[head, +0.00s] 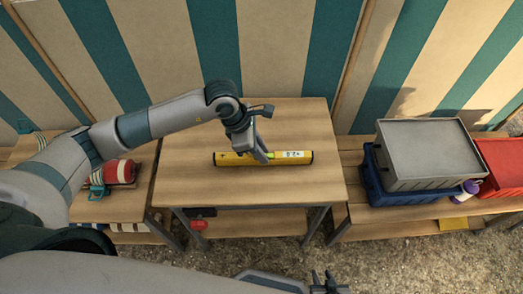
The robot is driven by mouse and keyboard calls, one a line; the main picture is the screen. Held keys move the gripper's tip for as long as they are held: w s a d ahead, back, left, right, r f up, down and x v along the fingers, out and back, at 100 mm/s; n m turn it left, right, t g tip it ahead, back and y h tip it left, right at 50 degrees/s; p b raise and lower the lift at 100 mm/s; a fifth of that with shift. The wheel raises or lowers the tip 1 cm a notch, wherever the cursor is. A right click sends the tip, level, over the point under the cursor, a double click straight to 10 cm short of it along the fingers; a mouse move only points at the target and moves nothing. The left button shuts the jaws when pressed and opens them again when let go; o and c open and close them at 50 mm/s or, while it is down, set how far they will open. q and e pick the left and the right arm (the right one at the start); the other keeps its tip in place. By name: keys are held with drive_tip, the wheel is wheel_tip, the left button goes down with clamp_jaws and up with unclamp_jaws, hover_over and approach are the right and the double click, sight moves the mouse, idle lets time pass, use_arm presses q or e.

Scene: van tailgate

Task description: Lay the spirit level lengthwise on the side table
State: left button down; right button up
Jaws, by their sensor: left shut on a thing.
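The yellow spirit level (290,158) with dark ends lies across the middle of the wooden side table (250,190), its length running left to right. It seems to rest on or just above the top; I cannot tell whether it touches. My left gripper (260,155) comes down from above and is shut on the spirit level near its middle, hiding part of it. My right gripper (328,284) is at the bottom edge of the head view, well in front of the table, and looks empty; its fingers appear apart.
A grey lidded box (425,152) in a blue crate (398,192) stands on a bench to the right, beside a red crate (500,160). A striped wall stands behind. The tabletop around the level is clear.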

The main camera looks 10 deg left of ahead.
use_arm(q)
drive_tip(key=shift+f, duration=0.1)
use_arm(e)
drive_tip(key=shift+f, duration=0.15)
use_arm(q)
drive_tip(key=c, duration=1.5)
unclamp_jaws()
drive_tip(key=shift+c, duration=0.2)
use_arm(e)
drive_tip(key=shift+d, duration=0.1)
use_arm(q)
drive_tip(key=b+v, duration=0.2)
drive_tip(key=v, duration=1.5)
drive_tip(key=shift+r+b, duration=0.2)
drive_tip(key=shift+b, duration=0.15)
use_arm(e)
drive_tip(key=shift+s+d+f+g+h, duration=0.4)
drive_tip(key=shift+s+d+f+g, duration=0.6)
drive_tip(key=shift+d, duration=0.2)
use_arm(q)
drive_tip(key=shift+a, duration=0.1)
